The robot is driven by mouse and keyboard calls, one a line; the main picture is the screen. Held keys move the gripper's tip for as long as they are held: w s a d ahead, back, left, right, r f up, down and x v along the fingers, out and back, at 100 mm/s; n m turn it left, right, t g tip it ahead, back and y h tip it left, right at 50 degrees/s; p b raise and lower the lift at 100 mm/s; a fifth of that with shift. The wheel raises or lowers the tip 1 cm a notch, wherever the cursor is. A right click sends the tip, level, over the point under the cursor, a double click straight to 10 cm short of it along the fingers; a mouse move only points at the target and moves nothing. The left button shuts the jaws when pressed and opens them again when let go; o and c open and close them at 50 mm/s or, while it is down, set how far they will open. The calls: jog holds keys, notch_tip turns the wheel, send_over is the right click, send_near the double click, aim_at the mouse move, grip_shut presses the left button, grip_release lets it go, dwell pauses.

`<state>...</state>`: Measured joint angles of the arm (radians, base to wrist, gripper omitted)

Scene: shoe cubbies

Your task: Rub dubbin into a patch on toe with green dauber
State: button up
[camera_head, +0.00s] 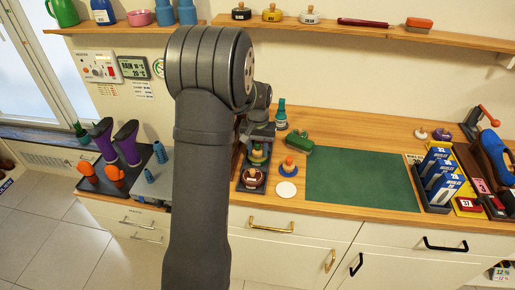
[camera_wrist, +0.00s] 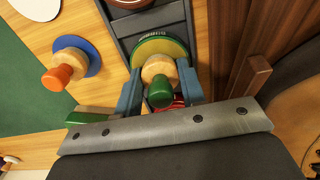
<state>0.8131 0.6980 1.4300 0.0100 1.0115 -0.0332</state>
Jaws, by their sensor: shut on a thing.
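The green dauber has a pale wooden knob and a green end (camera_wrist: 160,93). In the wrist view it stands over a round green-rimmed tin (camera_wrist: 150,43) in a dark narrow tray (camera_wrist: 113,25). My gripper (camera_wrist: 160,84) is shut on the dauber, one blue-grey finger on each side of the knob. Whether its base touches the tin cannot be told. In the head view my gripper (camera_head: 258,138) is above the tray, partly behind my arm. A blue shoe-like thing (camera_head: 494,155) is at the far right; no toe patch can be made out.
An orange-topped dauber on a blue disc (camera_head: 289,166) stands right of the tray, near a white round pad (camera_head: 287,189). A green brush (camera_head: 299,143) lies behind. The green mat (camera_head: 362,180) is clear. Blue boxes (camera_head: 440,166) stand right; purple boot-like forms (camera_head: 127,141) stand left.

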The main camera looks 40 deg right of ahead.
aim_at(257, 143)
jog(key=shift+r, duration=3.5)
jog(key=shift+w, duration=0.1)
jog(key=w+a+r, duration=0.2)
jog(key=a, duration=0.1)
jog(key=w+a+r, duration=0.5)
jog(key=w+a, duration=0.1)
jog(key=shift+w+a+r, duration=0.15)
jog(key=shift+r, duration=0.2)
jog(key=a, duration=0.1)
jog(key=w+a+f, duration=0.1)
jog(key=a+n, duration=0.1)
jog(key=shift+w+f, duration=0.3)
jog(key=shift+f, duration=0.05)
jog(key=w+a+f+n, duration=0.4)
jog(key=a+f, duration=0.7)
jog(key=a, duration=0.3)
jog(key=s+a+f+n, duration=0.2)
jog(key=a+f, duration=0.5)
jog(key=s+a+f+n, duration=0.2)
jog(key=a+f, duration=0.4)
jog(key=a, duration=0.2)
jog(key=shift+s+f, duration=0.35)
